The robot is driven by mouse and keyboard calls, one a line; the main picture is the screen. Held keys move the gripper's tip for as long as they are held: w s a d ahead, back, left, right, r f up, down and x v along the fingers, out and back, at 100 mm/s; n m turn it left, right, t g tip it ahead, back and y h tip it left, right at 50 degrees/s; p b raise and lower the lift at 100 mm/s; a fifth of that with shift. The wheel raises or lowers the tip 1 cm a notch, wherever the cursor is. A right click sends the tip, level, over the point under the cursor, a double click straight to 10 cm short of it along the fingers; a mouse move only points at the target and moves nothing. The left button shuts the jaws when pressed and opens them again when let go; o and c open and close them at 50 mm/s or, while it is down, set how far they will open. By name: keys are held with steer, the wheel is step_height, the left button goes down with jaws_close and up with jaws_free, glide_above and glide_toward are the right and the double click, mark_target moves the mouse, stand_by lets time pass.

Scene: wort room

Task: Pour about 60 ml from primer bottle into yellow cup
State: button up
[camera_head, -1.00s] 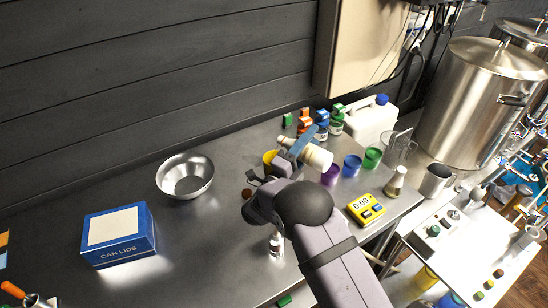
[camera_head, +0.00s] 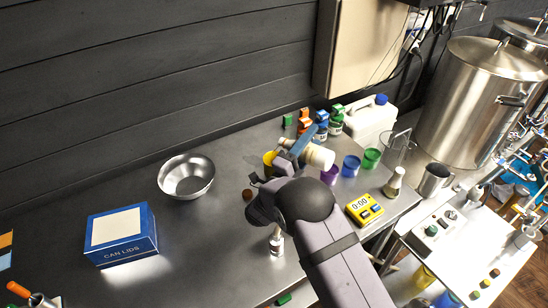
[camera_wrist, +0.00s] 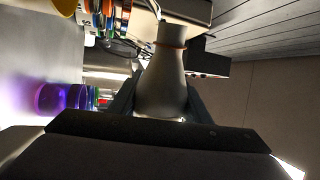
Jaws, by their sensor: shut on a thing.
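The primer bottle (camera_head: 318,156), pale cream, lies tipped almost on its side in the air, its narrower neck towards the upper left. My gripper (camera_head: 303,143) is shut on its body. In the wrist view the bottle (camera_wrist: 165,88) sits between my fingers, with an orange ring at its neck. The yellow cup (camera_head: 268,158) stands on the bench just left of the bottle's neck, partly hidden by my gripper. Part of a yellow cup (camera_wrist: 65,5) shows at the top left of the wrist view. No liquid stream can be made out.
Purple (camera_head: 329,174), blue (camera_head: 351,166) and green (camera_head: 371,158) cups stand to the right of the bottle. Small capped bottles (camera_head: 321,130) and a white jug (camera_head: 372,122) are behind. A yellow timer (camera_head: 364,209) is in front. A steel bowl (camera_head: 187,188) is left, with bare bench around it.

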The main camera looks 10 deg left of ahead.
steer(key=shift+s+d+r, duration=0.1)
steer(key=shift+d+r, duration=0.1)
steer(key=shift+d, duration=0.1)
steer(key=shift+s+d+p, duration=0.15)
steer(key=shift+d+p, duration=0.15)
steer(key=shift+p, duration=0.05)
steer(key=shift+n, duration=0.3)
steer(key=f+m+b, duration=0.2)
steer(key=b, duration=0.1)
steer(key=shift+s+d+h, duration=0.1)
steer(key=shift+d+h, duration=0.1)
steer(key=shift+h, duration=0.2)
steer(key=shift+d+r+m+h+b, duration=0.1)
steer(key=shift+m+h+b, duration=0.2)
steer(key=shift+m+b, duration=0.65)
steer(key=shift+d+r+m+g+b, duration=0.1)
steer(key=shift+r+m+g+b, duration=0.2)
steer(key=shift+m, duration=0.35)
steer(key=shift+s+d+r+m+h, duration=0.2)
steer(key=shift+m+h, duration=0.1)
steer(key=shift+m, duration=0.1)
